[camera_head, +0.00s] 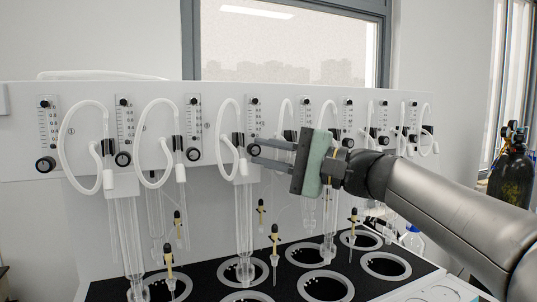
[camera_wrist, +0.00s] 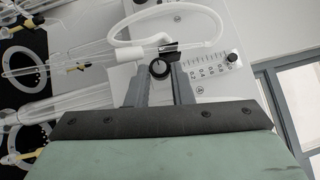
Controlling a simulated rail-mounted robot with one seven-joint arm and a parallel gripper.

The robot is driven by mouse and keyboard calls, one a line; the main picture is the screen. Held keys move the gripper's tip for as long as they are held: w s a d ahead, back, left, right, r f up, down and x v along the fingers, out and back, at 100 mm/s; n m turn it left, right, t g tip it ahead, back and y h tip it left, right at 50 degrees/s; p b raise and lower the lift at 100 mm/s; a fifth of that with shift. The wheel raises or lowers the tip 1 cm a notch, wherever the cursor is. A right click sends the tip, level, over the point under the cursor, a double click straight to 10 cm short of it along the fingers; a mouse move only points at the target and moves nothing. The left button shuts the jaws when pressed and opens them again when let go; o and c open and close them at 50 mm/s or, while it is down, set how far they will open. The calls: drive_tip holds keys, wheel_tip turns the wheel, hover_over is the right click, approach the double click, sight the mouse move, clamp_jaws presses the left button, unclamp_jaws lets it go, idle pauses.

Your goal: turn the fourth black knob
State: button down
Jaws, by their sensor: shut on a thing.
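The fourth black knob (camera_head: 253,149) from the left sits low on the white panel, under a flow meter with a scale (camera_head: 254,115). My gripper (camera_head: 254,150) reaches in from the right with its two grey fingers at this knob. In the wrist view the round black knob (camera_wrist: 159,68) with a pale mark on its face shows between the fingertips (camera_wrist: 160,73). The fingers are shut on it, one on each side. The first three knobs, the first (camera_head: 45,164), second (camera_head: 122,158) and third (camera_head: 193,155), stand to the left, untouched.
White looped hoses (camera_head: 226,118) and glass tubes (camera_head: 244,215) hang close to the fingers on the left. Several more flow meters and knobs line the panel to the right, partly behind my gripper. A black top with ringed holes (camera_head: 325,287) lies below. A dark gas cylinder (camera_head: 511,175) stands far right.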

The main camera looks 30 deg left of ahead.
drive_tip(key=c, duration=1.6)
unclamp_jaws()
drive_tip(key=shift+o, duration=0.2)
drive_tip(key=shift+d, duration=0.1)
drive_tip(key=b+v, duration=0.3)
drive_tip(key=v, duration=1.4)
drive_tip(key=shift+d, duration=0.15)
